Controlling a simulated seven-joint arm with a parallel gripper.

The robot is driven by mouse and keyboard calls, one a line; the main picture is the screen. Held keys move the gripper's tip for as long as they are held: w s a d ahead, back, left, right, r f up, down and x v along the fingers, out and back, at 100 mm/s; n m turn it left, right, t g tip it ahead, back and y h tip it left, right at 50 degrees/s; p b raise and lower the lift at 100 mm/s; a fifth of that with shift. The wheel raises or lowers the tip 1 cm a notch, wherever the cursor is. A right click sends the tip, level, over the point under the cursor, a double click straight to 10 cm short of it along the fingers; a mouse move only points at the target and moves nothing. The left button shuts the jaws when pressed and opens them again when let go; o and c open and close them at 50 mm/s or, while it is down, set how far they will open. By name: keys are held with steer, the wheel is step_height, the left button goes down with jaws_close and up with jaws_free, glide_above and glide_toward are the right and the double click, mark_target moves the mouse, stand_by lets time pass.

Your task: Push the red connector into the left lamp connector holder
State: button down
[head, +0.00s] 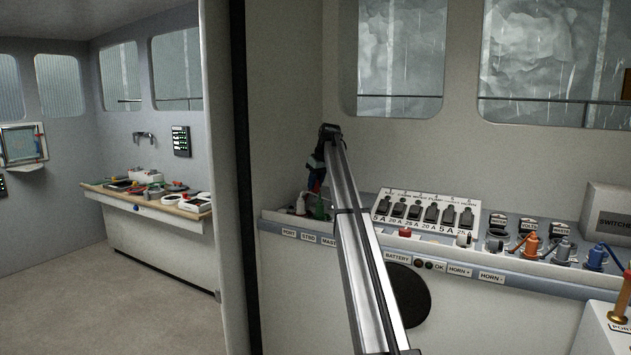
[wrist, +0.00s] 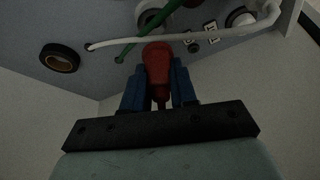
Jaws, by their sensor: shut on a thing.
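In the wrist view my gripper (wrist: 158,85) has its blue fingers shut on the red connector (wrist: 157,62), one finger on each side. The connector's rounded end points toward a pale round holder (wrist: 148,14) at the top, partly hidden behind cables. I cannot tell whether connector and holder touch. In the head view my gripper (head: 317,182) is low over the left end of the console, above the PORT and STBD labels; the red connector cannot be made out there.
A green cable (wrist: 138,43) and a white cable (wrist: 190,36) cross near the connector. A black ring with a brown middle (wrist: 60,57) lies to the left. In the head view a switch panel (head: 425,212) and several coloured plugs (head: 530,245) fill the console's right side.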

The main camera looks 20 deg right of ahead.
mark_target(317, 190)
steer(key=shift+f, duration=2.25)
steer(key=shift+f, duration=0.15)
steer(key=c, duration=0.8)
jaws_free()
steer(key=v, duration=1.4)
